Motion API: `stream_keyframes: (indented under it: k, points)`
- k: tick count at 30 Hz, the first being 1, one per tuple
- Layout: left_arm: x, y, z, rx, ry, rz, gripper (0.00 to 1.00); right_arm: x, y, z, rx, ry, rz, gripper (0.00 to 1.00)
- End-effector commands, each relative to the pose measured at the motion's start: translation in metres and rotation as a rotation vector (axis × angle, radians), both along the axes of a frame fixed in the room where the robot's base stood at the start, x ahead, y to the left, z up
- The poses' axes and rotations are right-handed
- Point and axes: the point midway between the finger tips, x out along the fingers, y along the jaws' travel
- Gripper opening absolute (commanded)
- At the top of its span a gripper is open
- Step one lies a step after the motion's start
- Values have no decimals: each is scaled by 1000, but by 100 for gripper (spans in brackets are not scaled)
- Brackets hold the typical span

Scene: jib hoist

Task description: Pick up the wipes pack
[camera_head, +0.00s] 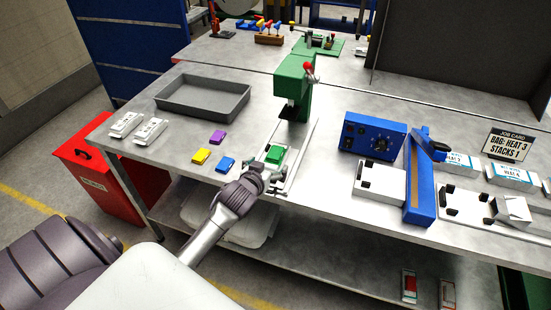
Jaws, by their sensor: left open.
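My left gripper (266,176) is open at the front edge of the workbench, close to a green block (275,155) in the base of a green press (293,88). I cannot tell whether it touches the block. No pack is clearly readable as wipes. Two white packs (150,131) lie at the bench's left end. White packs with blue labels (512,174) lie at the right, and their print is too small to read. My right gripper is not in view.
A grey tray (203,96) lies at the back left of the bench. Yellow (201,156), blue (225,164) and purple (217,137) blocks lie left of the press. A blue sealer machine (374,136) and a job card (508,145) stand right. A red bin (104,190) stands left.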

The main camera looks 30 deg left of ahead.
Motion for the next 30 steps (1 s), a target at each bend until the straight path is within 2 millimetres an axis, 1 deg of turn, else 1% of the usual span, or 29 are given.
stream_keyframes:
  k: [1,3,8,14,18,22,28,30]
  points:
    - [5,1,-2,0,0,1,96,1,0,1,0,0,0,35]
    - [10,3,-4,0,0,0,96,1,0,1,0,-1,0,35]
    - [17,5,-7,1,1,0,96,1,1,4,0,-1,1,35]
    - [38,14,-18,0,2,0,96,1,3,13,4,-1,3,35]
    - [52,16,-26,1,0,0,96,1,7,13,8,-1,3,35]
    - [56,17,-28,0,1,-1,96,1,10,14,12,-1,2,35]
    - [56,17,-29,-1,1,-1,96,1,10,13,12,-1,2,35]
    - [56,17,-29,-1,1,-1,84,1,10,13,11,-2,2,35]
